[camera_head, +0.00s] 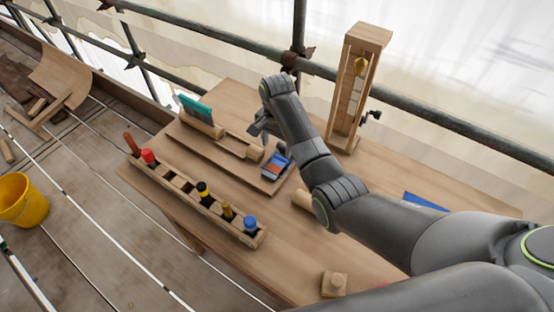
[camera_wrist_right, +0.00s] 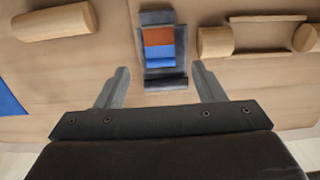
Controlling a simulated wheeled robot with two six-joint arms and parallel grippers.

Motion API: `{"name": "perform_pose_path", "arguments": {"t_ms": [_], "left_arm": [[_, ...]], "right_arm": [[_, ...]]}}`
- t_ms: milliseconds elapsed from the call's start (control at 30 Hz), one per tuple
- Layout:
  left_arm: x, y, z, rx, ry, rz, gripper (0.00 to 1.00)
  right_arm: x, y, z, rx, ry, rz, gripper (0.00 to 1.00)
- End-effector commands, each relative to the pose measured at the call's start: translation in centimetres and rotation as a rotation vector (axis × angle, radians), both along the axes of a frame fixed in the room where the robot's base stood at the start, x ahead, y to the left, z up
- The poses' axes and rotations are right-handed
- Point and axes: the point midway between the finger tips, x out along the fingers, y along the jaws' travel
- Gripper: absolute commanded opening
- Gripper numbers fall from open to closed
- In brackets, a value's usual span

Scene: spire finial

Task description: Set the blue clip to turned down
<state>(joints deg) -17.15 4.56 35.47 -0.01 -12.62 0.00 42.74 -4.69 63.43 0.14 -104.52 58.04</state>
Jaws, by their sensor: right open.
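The blue clip (camera_head: 277,164) sits near the right end of a low wooden board (camera_head: 222,150) on the table. In the right wrist view the clip (camera_wrist_right: 159,58) shows a blue part and an orange-red part on a dark grey base. I cannot tell for sure which way its flap stands. My right gripper (camera_head: 261,130) is above the board, just behind the clip. In the right wrist view its two fingers (camera_wrist_right: 160,80) are spread and empty, with the clip ahead between their lines and apart from them. My left gripper is not in view.
A wooden rack (camera_head: 200,200) with several coloured-handled tools runs along the table's front left edge. A teal piece (camera_head: 195,107) stands at the board's left. A tall wooden frame (camera_head: 346,125) with a yellow bob stands behind my arm. A small wooden block (camera_head: 334,283) lies in front.

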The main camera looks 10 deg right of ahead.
Motion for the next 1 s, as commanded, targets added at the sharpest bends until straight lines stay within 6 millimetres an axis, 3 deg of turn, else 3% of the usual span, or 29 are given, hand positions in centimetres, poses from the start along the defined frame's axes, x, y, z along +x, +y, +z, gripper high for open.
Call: {"name": "perform_pose_path", "arguments": {"t_ms": [200,400,833,1000], "left_arm": [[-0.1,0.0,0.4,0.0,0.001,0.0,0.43],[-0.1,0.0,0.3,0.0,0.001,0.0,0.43],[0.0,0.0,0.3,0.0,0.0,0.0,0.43],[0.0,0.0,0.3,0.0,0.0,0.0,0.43]], "right_arm": [[-0.1,0.0,-4.3,-0.001,0.004,0.0,0.63],[-0.1,0.0,-6.5,-0.001,0.002,0.001,0.63],[0.0,0.0,-7.3,0.0,0.0,0.0,0.63],[0.0,0.0,-7.3,0.0,0.0,0.0,0.4]]}}
